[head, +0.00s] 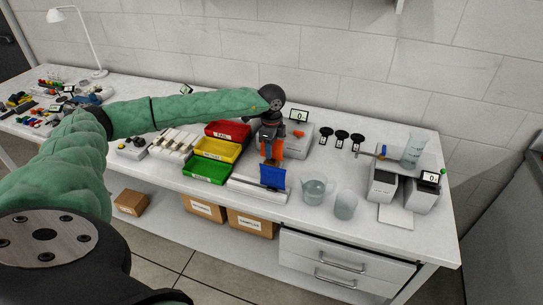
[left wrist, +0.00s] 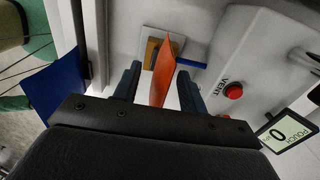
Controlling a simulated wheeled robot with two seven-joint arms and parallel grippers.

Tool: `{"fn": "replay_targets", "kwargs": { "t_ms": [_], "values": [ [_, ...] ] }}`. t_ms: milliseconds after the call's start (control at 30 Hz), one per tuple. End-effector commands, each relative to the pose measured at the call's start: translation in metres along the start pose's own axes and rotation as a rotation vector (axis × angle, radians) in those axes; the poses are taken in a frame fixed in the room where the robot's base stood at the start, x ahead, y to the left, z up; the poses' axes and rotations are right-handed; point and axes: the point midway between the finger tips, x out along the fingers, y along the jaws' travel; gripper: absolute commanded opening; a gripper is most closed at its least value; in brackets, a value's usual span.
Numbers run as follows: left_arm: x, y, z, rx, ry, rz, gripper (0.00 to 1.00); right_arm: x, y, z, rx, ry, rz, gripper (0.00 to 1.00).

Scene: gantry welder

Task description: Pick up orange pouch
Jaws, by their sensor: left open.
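The orange pouch (left wrist: 163,70) stands edge-on between the two fingers of my left gripper (left wrist: 159,76) in the left wrist view. The fingers are open, with gaps on both sides of the pouch. In the head view the pouch (head: 276,148) is partly hidden behind my left gripper (head: 268,150), which points down over the white bench device. My right gripper is in neither view.
A white device with a red VENT button (left wrist: 233,91) and a display (left wrist: 290,130) is close beside the gripper. A blue panel (head: 272,177) stands in front. Red (head: 228,131), yellow (head: 217,149) and green (head: 207,168) bins sit left; beakers (head: 314,190) stand right.

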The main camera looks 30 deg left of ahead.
Motion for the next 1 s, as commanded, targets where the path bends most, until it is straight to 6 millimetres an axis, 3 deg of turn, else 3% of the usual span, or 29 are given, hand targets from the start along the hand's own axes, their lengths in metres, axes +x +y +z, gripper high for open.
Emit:
{"fn": "replay_targets", "kwargs": {
  "t_ms": [1000],
  "values": [
    [0.0056,0.0005,0.0000,0.000,-0.001,0.001,0.42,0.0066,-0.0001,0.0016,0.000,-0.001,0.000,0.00]
  ]
}}
